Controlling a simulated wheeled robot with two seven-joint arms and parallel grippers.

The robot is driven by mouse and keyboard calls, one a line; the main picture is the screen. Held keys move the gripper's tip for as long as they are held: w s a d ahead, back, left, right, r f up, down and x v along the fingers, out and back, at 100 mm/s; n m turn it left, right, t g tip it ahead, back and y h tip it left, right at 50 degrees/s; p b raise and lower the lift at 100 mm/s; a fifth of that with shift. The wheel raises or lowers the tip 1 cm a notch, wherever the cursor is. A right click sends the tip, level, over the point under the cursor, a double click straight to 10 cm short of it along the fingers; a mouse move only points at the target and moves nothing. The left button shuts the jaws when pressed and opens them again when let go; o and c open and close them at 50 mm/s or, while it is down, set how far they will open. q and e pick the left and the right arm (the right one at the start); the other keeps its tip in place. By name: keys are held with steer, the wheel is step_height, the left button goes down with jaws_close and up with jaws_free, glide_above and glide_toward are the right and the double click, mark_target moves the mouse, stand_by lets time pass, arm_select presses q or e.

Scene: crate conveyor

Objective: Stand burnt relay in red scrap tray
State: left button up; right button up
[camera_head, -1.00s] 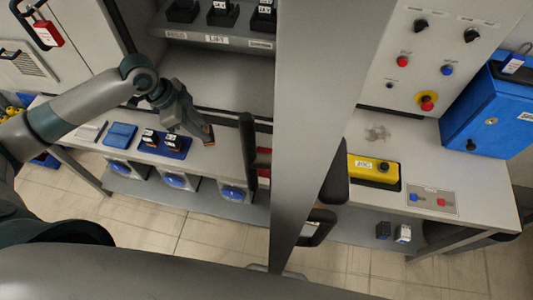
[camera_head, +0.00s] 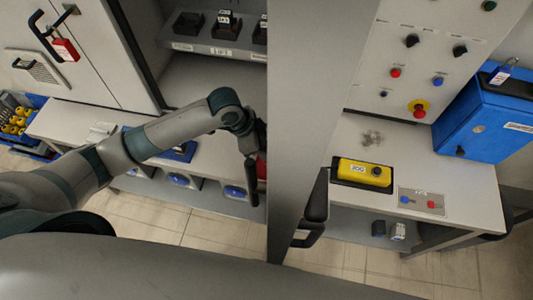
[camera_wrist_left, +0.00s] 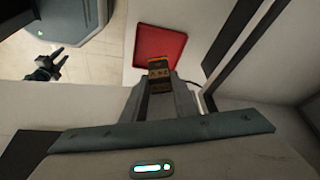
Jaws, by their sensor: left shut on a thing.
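The burnt relay (camera_wrist_left: 160,70), a small dark block with an orange-brown top, is between the fingertips of my left gripper (camera_wrist_left: 160,84) in the left wrist view. The gripper is shut on it. The red scrap tray (camera_wrist_left: 158,40) lies just beyond, a flat red square on the white bench; the relay overlaps its near edge in the picture. I cannot tell whether they touch. In the head view only a red sliver of the tray (camera_head: 262,168) shows beside the grey post, and the left fingertips are hidden. A dark gripper, apparently my right (camera_wrist_left: 45,66), is small at left; its opening is unclear.
A blue relay holder (camera_head: 181,151) lies on the bench, partly behind my arm. A yellow box (camera_head: 362,173) is on the right-hand bench.

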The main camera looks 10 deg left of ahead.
arm_select(q)
steer(key=shift+f, duration=0.4)
steer(key=shift+f, duration=0.45)
step_height(320, 180, down, 2)
steer(key=shift+f+p, duration=0.1)
steer(key=shift+p, duration=0.55)
steer(key=shift+d+f+p, duration=0.1)
steer(key=shift+p, duration=0.25)
steer(key=shift+f, duration=0.3)
steer(key=shift+f, duration=0.1)
steer(key=o, duration=1.1)
